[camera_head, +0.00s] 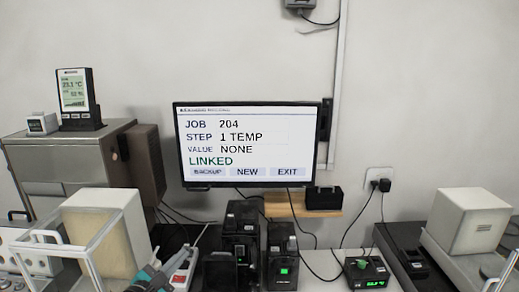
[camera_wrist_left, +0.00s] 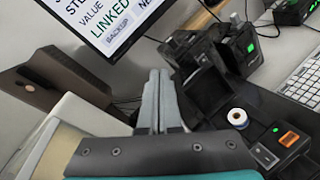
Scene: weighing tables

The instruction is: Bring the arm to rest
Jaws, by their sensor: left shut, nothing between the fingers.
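My left gripper (camera_head: 153,268) shows at the bottom edge of the head view, left of centre, with grey fingers and teal parts. In the left wrist view its two grey fingers (camera_wrist_left: 158,98) lie together, shut and empty. It is in front of the monitor (camera_head: 247,145), beside the power strip (camera_head: 183,268) and the beige block (camera_head: 106,233). Most of the left arm is below the head view. My right gripper is not in view.
Black boxed devices (camera_head: 240,231) stand right of my left gripper. A small green-lit display (camera_head: 367,271) sits further right. A second beige block (camera_head: 468,222) is at the far right. A metal cabinet (camera_head: 75,165) stands at left. Cables cross the table.

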